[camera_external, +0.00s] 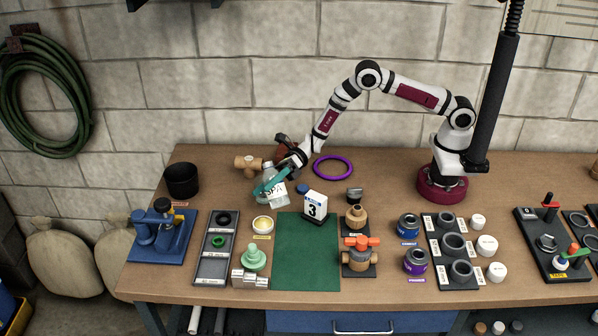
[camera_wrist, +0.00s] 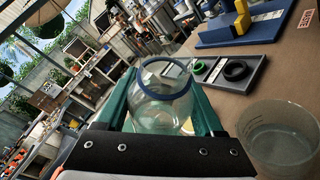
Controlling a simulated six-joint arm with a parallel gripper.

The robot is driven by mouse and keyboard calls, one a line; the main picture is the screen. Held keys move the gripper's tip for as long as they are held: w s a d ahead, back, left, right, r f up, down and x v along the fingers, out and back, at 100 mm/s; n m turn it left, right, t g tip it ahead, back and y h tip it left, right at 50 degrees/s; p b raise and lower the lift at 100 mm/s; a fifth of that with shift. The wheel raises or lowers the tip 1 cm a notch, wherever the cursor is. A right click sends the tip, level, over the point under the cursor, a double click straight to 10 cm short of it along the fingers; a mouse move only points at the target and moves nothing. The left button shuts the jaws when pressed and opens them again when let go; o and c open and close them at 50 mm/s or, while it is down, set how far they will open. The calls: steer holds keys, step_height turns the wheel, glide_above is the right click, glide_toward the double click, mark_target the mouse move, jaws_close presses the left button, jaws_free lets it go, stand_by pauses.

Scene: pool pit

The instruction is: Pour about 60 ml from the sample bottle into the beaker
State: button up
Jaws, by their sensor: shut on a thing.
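The sample bottle (camera_external: 277,196) is clear, with a white label partly reading "SPA". My gripper (camera_external: 272,183) is shut around it, above the table at the left of the arm. In the wrist view, the clear bottle (camera_wrist: 163,98) with a blue rim sits between the green fingers of my gripper (camera_wrist: 160,105); its mouth looks open. How far it tilts and its liquid level are unclear. In the wrist view, the clear beaker (camera_wrist: 286,140) is at the lower right, apart from the bottle.
A block marked 3 (camera_external: 314,207) stands right of the bottle, behind a green mat (camera_external: 306,260). A black cup (camera_external: 182,180) stands at the left. The mat is clear.

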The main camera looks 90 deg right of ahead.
mark_target(269, 197)
steer(key=f+n, duration=0.1)
steer(key=a+f+n+h, duration=0.1)
steer(key=shift+s+f+n+h, duration=0.2)
steer(key=shift+f+n+h, duration=0.1)
steer(key=shift+f+n, duration=0.1)
steer(key=shift+s+a+n+h, duration=0.1)
steer(key=shift+a+n+h, duration=0.1)
steer(key=shift+n+h, duration=0.35)
steer(key=shift+s+a+n+h, duration=0.1)
steer(key=shift+a+n+h, duration=0.05)
steer(key=shift+n+h, duration=0.4)
steer(key=shift+r+n+h, duration=0.4)
steer(key=shift+r+n, duration=0.1)
steer(key=shift+n, duration=0.2)
steer(key=shift+a, duration=0.1)
stand_by(0.9)
